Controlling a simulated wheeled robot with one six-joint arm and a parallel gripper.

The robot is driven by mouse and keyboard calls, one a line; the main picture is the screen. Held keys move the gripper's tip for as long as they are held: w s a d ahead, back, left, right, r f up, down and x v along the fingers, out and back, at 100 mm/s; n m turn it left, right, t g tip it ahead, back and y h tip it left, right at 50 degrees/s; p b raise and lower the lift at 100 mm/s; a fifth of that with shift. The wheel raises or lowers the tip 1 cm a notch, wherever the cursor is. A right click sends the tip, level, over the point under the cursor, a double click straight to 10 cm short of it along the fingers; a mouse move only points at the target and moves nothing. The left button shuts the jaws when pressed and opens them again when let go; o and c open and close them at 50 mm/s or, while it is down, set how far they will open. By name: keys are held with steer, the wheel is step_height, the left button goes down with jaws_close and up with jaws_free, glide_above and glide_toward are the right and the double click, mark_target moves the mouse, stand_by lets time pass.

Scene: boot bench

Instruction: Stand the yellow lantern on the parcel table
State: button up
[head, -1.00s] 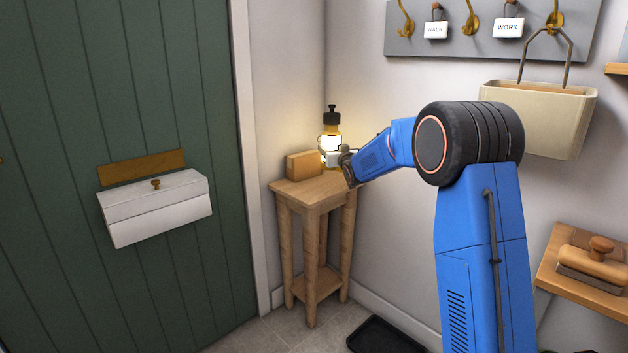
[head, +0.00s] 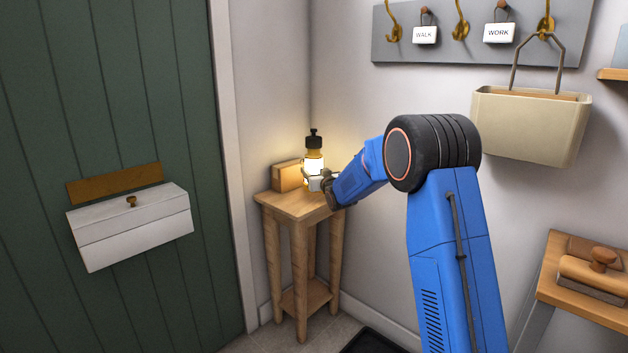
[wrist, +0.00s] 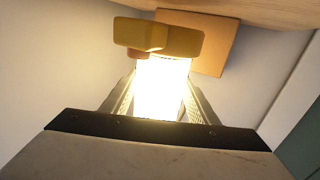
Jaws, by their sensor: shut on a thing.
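The yellow lantern (head: 314,165) is lit and upright at the parcel table (head: 292,209), a small wooden stand in the corner. My gripper (head: 320,183) is shut on the lantern from the right side. In the wrist view the lantern (wrist: 162,85) glows white between my two fingers, with its yellow end toward the tabletop (wrist: 265,12). The lantern's base is partly hidden behind my gripper in the head view, so I cannot tell whether it touches the tabletop.
A brown parcel (head: 288,176) stands on the table just left of the lantern. Walls close in behind the table. A white letter box (head: 130,226) is on the green door at left. A cream basket (head: 530,125) hangs at right, above a shelf (head: 590,297) with a brush.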

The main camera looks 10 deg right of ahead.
steer(key=shift+f, duration=1.45)
steer(key=shift+f, duration=0.1)
steer(key=o, duration=1.5)
steer(key=shift+f, duration=0.1)
steer(key=shift+s, duration=0.1)
